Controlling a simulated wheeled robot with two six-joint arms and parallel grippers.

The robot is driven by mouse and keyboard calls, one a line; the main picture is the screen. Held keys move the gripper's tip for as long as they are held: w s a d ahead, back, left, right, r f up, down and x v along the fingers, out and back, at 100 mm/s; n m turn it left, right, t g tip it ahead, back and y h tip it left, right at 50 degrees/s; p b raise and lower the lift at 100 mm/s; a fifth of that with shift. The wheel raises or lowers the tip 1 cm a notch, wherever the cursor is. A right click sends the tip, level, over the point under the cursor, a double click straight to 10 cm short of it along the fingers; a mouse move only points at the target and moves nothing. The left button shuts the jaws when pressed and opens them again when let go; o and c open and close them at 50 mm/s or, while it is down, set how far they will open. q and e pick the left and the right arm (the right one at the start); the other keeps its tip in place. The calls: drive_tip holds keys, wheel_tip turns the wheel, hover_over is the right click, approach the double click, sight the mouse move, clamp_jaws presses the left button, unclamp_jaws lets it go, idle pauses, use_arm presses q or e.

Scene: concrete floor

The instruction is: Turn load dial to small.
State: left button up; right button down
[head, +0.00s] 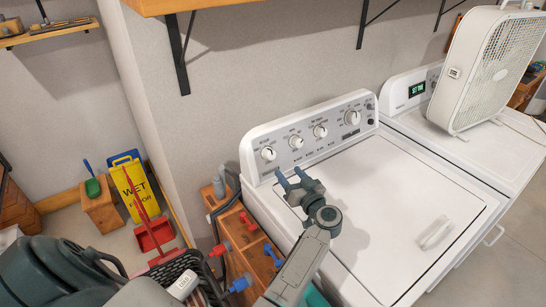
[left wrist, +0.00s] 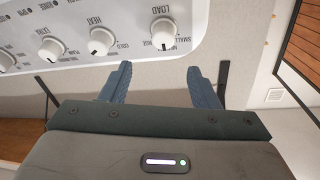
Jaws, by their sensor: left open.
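The load dial (head: 268,154) is the leftmost white knob on the washer's control panel (head: 310,134). In the left wrist view the load dial (left wrist: 163,33) shows under the label LOAD, with SMALL printed near it. Its exact pointer setting is hard to read. My left gripper (head: 291,176) is open and empty, in front of the panel near the load dial. In the left wrist view its two fingers (left wrist: 159,72) are spread apart and the dial shows beyond their tips, not between them. My right gripper is not in view.
Other knobs, such as the heat dial (left wrist: 101,41), sit beside the load dial. The washer lid (head: 390,195) is closed and clear. A box fan (head: 490,65) stands on the dryer. A shelf (head: 190,5) hangs above.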

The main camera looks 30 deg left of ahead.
sight(272, 156)
use_arm(q)
drive_tip(key=shift+g, duration=0.4)
drive_tip(key=p+x, duration=0.3)
drive_tip(key=x, duration=0.7)
drive_tip(key=shift+s+f, duration=0.1)
drive_tip(key=shift+w+a, duration=0.2)
drive_tip(key=shift+a, duration=0.2)
drive_tip(key=c, duration=1)
